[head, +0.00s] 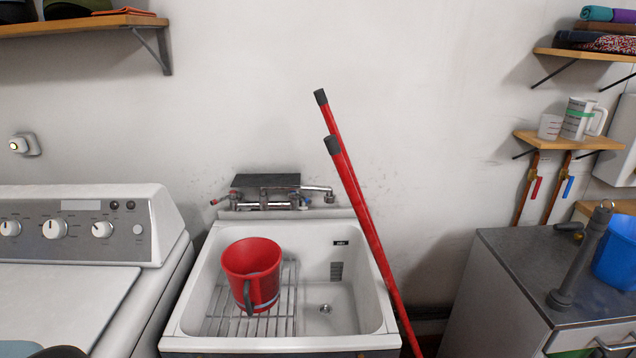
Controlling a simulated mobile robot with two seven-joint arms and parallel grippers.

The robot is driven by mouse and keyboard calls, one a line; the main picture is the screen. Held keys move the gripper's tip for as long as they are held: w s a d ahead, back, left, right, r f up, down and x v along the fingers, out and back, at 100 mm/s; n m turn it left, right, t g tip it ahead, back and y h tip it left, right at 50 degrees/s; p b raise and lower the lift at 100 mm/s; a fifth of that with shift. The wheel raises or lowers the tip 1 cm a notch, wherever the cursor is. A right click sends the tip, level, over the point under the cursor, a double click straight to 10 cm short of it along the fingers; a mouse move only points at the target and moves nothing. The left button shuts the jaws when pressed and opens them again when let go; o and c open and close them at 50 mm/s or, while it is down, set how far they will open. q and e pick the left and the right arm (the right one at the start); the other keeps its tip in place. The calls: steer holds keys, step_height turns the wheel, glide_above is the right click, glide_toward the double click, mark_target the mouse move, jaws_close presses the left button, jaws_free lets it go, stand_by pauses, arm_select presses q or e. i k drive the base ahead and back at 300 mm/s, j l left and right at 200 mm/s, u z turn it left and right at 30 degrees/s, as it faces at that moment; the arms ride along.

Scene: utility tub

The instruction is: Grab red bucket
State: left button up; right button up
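The red bucket (254,274) stands inside the white utility tub (355,255), on a wire rack (282,325) in the tub's left half. It looks upright or slightly tilted, with its open top facing up. A dark handle is on its front side. Its underside is hidden. Neither of my grippers can be made out in the head view, and nothing is seen touching the bucket.
A faucet (290,199) is on the wall behind the tub. Two red poles (362,205) lean along the tub's right side. A white washer (75,270) stands left. A grey cabinet (510,275) with a blue container (617,255) stands right.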

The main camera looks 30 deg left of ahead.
mark_target(252, 265)
steer(key=u, duration=1.45)
